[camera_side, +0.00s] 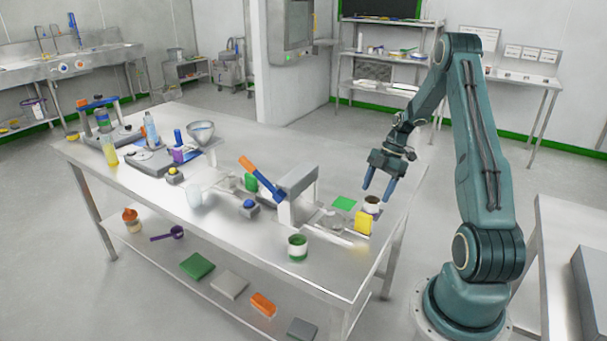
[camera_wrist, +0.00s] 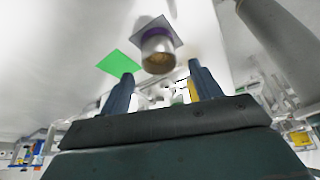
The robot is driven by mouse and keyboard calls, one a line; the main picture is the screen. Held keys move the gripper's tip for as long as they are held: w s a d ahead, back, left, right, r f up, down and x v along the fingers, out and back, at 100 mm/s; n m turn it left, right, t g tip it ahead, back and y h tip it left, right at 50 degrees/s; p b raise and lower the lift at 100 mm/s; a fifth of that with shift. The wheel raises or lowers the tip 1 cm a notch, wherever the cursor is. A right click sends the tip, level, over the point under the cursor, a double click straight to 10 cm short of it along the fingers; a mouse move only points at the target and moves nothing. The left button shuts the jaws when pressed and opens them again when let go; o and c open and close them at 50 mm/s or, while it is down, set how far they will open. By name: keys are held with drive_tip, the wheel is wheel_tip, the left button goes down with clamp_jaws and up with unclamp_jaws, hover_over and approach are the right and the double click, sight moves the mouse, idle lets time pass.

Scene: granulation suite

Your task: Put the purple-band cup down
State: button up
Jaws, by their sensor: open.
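The purple-band cup (camera_wrist: 158,50) stands on a grey square (camera_wrist: 165,23) in the wrist view. It has a pale metallic wall, a purple band and brownish contents. In the side view a small pale cup with dark contents (camera_side: 371,205), which appears to be the same one, stands near the table's right end; its band cannot be made out there. My gripper (camera_side: 377,194) is open, its blue fingers pointing down just above and beside this cup. In the wrist view the cup shows beyond the fingertips of my gripper (camera_wrist: 163,82), apart from both fingers. Nothing is held.
A flat green square (camera_side: 344,203) lies left of the cup; it also shows in the wrist view (camera_wrist: 119,64). A yellow block (camera_side: 363,222) stands close in front of the cup. A grey press-like device with an orange-and-blue lever (camera_side: 297,190) stands further left. A green-banded cup (camera_side: 297,248) is near the front edge.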

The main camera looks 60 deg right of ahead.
drive_tip(key=shift+v, duration=1.75)
drive_tip(key=shift+f, duration=0.1)
drive_tip(key=shift+w+a+r, duration=0.25)
drive_tip(key=shift+a+r, duration=0.05)
drive_tip(key=shift+r, duration=0.05)
drive_tip(key=w+a+r+m+h, duration=0.3)
drive_tip(key=a+r+m, duration=0.3)
drive_tip(key=a+r, duration=1.25)
drive_tip(key=s+a+r+m+t+h, duration=0.1)
drive_tip(key=s+a+r+m+t, duration=0.2)
drive_tip(key=s+a+m, duration=0.4)
drive_tip(key=s+a+t, duration=0.1)
drive_tip(key=s+a, duration=0.5)
drive_tip(key=a, duration=0.3)
drive_tip(key=shift+s+a+m, duration=0.3)
drive_tip(key=shift+r, duration=0.1)
